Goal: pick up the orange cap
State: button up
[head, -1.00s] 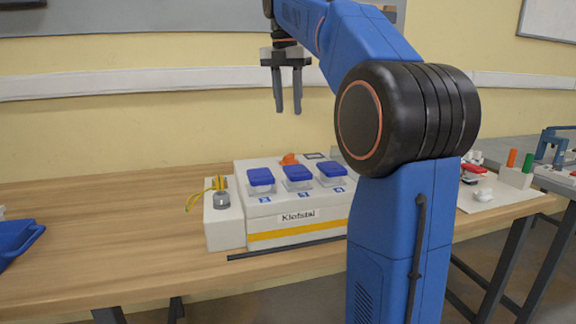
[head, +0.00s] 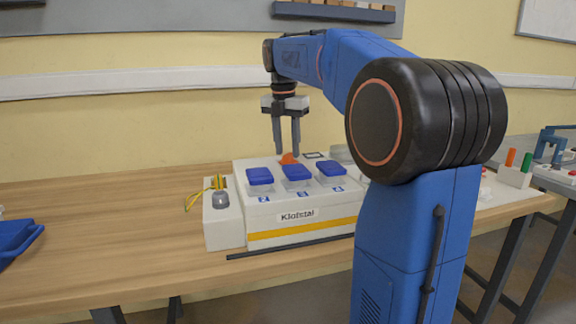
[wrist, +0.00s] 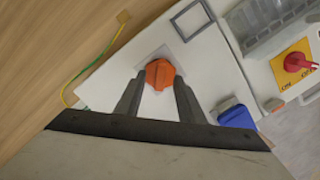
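The orange cap (head: 288,159) sits on top of the white box marked "Klofstal" (head: 298,217), behind the row of blue-lidded sockets. In the wrist view the orange cap (wrist: 160,73) lies on a pale square patch, between and just beyond my fingertips. My gripper (head: 287,153) points down over the back of the box, with its fingertips close to the cap. In the wrist view my gripper (wrist: 159,82) is open, one finger on each side of the cap, with no clear contact. The cap's base is partly hidden in the head view.
Blue-lidded sockets (head: 297,173) stand in front of the cap. A small white block with a grey plug and yellow-green wire (head: 220,199) is at the box's left. A red knob on a yellow plate (wrist: 297,62) is at the right.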

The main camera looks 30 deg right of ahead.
aim_at(288, 154)
jog(key=shift+d+f, duration=0.1)
jog(key=shift+f, duration=0.65)
grip_shut()
jog(key=shift+r, duration=0.1)
notch_tip(288, 154, up, 9)
jog(key=shift+w+d+f, duration=0.1)
jog(key=shift+d+f, duration=0.05)
jog(key=shift+f, duration=1.55)
jog(key=shift+w+d+f, duration=0.1)
jog(key=shift+f, duration=1.55)
